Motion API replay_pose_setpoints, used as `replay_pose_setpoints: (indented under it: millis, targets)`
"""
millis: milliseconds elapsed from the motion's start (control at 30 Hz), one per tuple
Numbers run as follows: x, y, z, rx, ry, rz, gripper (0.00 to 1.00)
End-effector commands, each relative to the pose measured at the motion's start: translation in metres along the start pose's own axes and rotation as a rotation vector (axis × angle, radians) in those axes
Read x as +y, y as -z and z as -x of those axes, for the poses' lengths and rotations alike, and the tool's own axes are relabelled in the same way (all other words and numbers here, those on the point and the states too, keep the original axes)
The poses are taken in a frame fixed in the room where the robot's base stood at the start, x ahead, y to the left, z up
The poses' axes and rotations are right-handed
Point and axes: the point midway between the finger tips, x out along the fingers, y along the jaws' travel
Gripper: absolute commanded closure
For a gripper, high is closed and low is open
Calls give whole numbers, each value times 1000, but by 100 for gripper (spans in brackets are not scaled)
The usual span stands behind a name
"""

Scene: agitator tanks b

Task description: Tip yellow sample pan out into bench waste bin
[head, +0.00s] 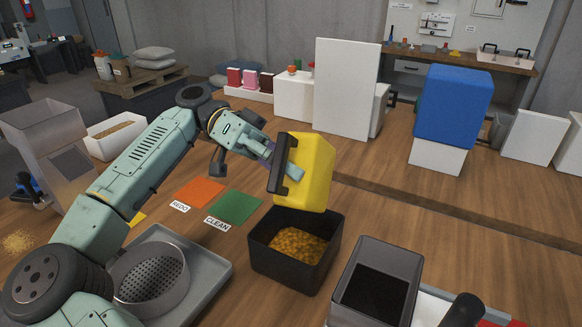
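The yellow sample pan (316,180) is tipped steeply on its side in the air, above the back of a black open bin (270,269). My gripper (284,168) comes from the left and is shut on the pan's black handle (279,181). The pan's inside is turned away from view, so I cannot tell whether anything is left in it. The black bin, which looks like the bench waste bin, stands upright on the wooden bench. Yellow-brown granules (296,246) lie in its bottom. No falling grains are visible.
A grey open container (402,262) stands right of the bin. A perforated round sieve (179,272) sits in a grey tray (218,262) at the left. Green (236,206) and orange (200,192) mats lie behind. A blue block (453,107) stands far right. Bench right of the pan is clear.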

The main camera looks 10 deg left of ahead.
Motion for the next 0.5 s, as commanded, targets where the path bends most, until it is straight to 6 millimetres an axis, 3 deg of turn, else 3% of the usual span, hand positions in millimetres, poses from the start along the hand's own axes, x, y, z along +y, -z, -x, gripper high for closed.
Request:
replay_pose_setpoints:
  millis: [500]
  targets:
    - [0,-3,9,65,-53,-21,100]
